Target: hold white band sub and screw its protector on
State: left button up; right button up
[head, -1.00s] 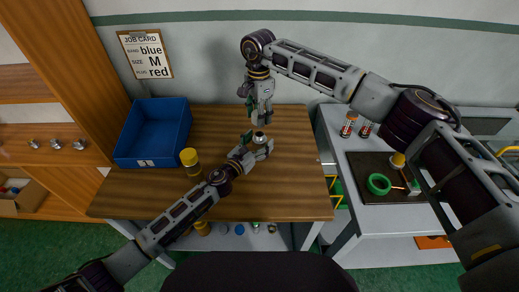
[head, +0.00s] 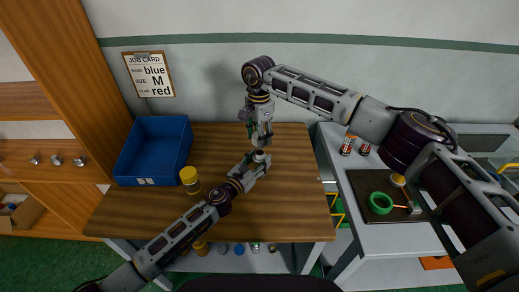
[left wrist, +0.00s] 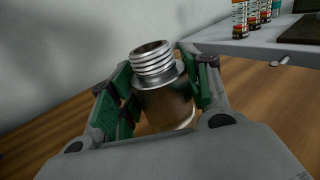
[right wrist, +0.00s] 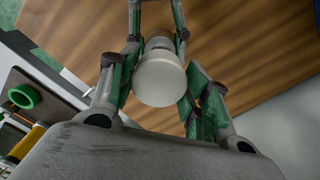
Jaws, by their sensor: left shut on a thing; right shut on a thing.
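My left gripper (left wrist: 163,95) is shut on the sub (left wrist: 165,100), a metal cylinder with a bare threaded neck pointing up and a pale band low on its body. In the head view the sub (head: 260,157) is held above the table. My right gripper (head: 262,143) is above it, pointing down. In the right wrist view my right gripper (right wrist: 157,88) is shut on a round white protector (right wrist: 160,80). The sub (right wrist: 158,43) shows partly behind the protector, between my left fingers. The protector looks apart from the thread; the exact gap is hard to tell.
A blue bin (head: 155,150) and a yellow-capped cylinder (head: 190,180) stand on the wooden table (head: 290,215) at left. The right bench holds a green ring (head: 381,202) on a dark mat and small orange-and-white bottles (head: 348,144). The table's right side is clear.

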aim_at(260, 153)
jog(key=shift+f, duration=1.95)
jog(key=shift+f, duration=0.9)
jog(key=shift+f, duration=0.15)
jog(key=shift+o, duration=0.2)
jog(key=shift+s+d+f, duration=0.1)
jog(key=shift+d+f, duration=0.05)
jog(key=shift+f, duration=0.7)
jog(key=shift+a+r, duration=0.2)
jog(key=shift+r, duration=0.65)
jog(key=shift+c, duration=0.2)
dwell(0.7)
